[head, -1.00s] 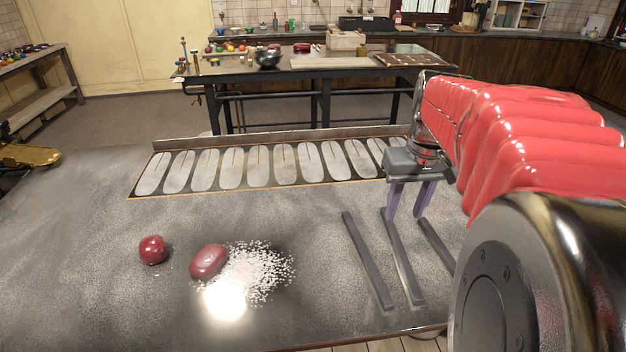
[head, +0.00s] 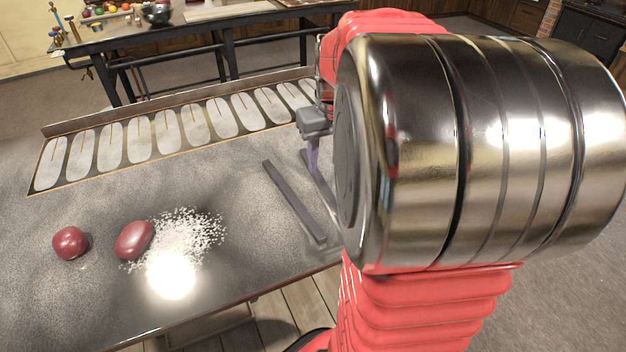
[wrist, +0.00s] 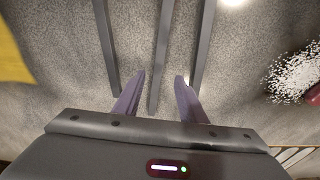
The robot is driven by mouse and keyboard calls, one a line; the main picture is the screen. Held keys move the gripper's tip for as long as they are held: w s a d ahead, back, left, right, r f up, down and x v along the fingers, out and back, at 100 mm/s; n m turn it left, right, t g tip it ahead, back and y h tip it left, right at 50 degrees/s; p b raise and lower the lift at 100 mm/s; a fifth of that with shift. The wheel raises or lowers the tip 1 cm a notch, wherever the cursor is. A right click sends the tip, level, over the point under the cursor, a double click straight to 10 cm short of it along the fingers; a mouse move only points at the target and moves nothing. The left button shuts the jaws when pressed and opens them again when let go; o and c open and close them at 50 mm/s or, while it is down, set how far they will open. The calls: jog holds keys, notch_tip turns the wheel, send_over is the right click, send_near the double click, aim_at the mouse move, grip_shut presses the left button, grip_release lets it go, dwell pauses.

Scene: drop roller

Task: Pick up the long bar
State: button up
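Several dark grey bars lie on the grey table. In the wrist view three show: a left bar (wrist: 106,50), a middle bar (wrist: 162,50) and a right bar (wrist: 203,45). All run out of the top of that view, so I cannot compare their full lengths. My gripper (wrist: 160,77) is open, with purple fingers on either side of the middle bar's line and a gap to it on both sides. My arm hides the rest there.
A red ball (head: 70,243), a red rounded block (head: 134,239) and scattered white grains (head: 190,235) lie on the table's left. A tray with pale oval slots (head: 165,135) runs along the back edge. A yellow surface (wrist: 12,55) shows at the wrist view's left.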

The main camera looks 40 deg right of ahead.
aim_at(322, 183)
jog(key=shift+w+d+f, duration=0.1)
jog(key=shift+w+f, duration=0.05)
jog(key=shift+f, duration=0.55)
jog(key=shift+w+f, duration=0.1)
jog(key=shift+f, duration=0.55)
jog(key=shift+w+d+f, duration=0.1)
jog(key=shift+w+f, duration=0.05)
jog(key=shift+f, duration=0.7)
jog(key=shift+w+d+f, duration=0.1)
jog(key=shift+f, duration=0.8)
jog(key=shift+w+d+f, duration=0.1)
jog(key=shift+w+f, duration=0.05)
jog(key=shift+f, duration=0.7)
jog(key=shift+c, duration=0.2)
grip_shut()
jog(key=shift+r, duration=0.1)
